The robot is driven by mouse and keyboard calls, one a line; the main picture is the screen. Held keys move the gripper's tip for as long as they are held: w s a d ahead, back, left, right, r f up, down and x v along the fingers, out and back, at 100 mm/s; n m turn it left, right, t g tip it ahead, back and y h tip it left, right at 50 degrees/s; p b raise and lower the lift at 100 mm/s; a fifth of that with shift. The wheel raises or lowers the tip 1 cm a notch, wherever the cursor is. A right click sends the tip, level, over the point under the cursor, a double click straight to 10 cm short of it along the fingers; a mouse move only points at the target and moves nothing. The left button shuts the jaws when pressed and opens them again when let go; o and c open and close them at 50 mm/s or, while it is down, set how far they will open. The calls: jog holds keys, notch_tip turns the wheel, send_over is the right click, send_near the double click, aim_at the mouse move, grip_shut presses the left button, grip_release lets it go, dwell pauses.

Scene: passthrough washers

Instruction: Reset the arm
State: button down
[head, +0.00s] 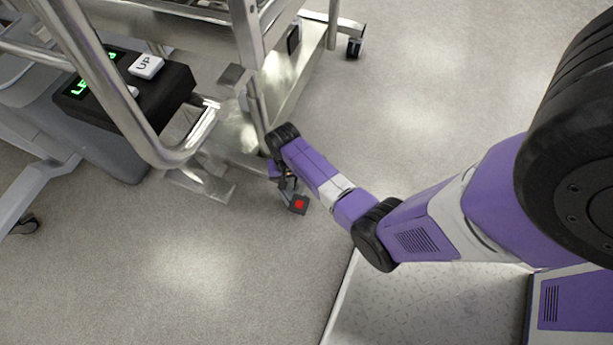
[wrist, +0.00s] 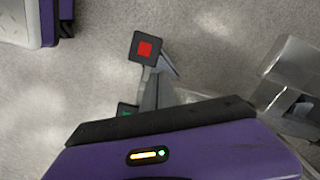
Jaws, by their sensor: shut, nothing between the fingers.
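My arm (head: 330,190) is purple and white with black joints. In the head view it reaches from the right edge toward the metal cart and is bent at a black elbow joint. My gripper (head: 288,188) hangs below the black wrist joint, close to the cart's lower corner, and is partly hidden by the wrist. A dark block with a red square shows at its end. In the wrist view my gripper (wrist: 150,80) shows grey finger parts with the red square and a bit of green. It is shut and empty, over bare floor.
The metal cart frame (head: 180,150) with its lower shelf (head: 290,85) stands just left of my gripper. A black control box (head: 160,95) with an UP button is at upper left. Metal parts (wrist: 290,85) show at right in the wrist view. The speckled floor below is clear.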

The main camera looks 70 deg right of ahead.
dwell(0.4)
jog(key=w+d+r+n+t+h, duration=0.25)
jog(key=w+d+r+t, duration=0.25)
jog(key=w, duration=0.3)
notch_tip(320, 180, up, 7)
jog(key=a+n+t+h, duration=0.2)
jog(key=a+t, duration=0.1)
jog(key=t, duration=0.1)
jog(key=s+a+r+n+t+y, duration=0.1)
jog(key=s+a+r+n+t, duration=0.25)
jog(key=s+a+r, duration=0.6)
jog(key=s+a+r+n+t+y, duration=0.15)
jog(key=s+a+r+t, duration=0.4)
jog(key=r, duration=0.65)
jog(key=s+a+r+n+g+y, duration=0.1)
jog(key=s+a+r+g, duration=0.15)
jog(key=s, duration=0.35)
jog(key=s+a+r+n+g+y, duration=0.1)
jog(key=s+a+r, duration=0.15)
jog(key=s, duration=0.25)
notch_tip(320, 180, up, 20)
jog(key=p, duration=2.1)
jog(key=shift+s+a+r, duration=0.25)
jog(key=shift+s+a, duration=0.05)
jog(key=shift+a, duration=0.1)
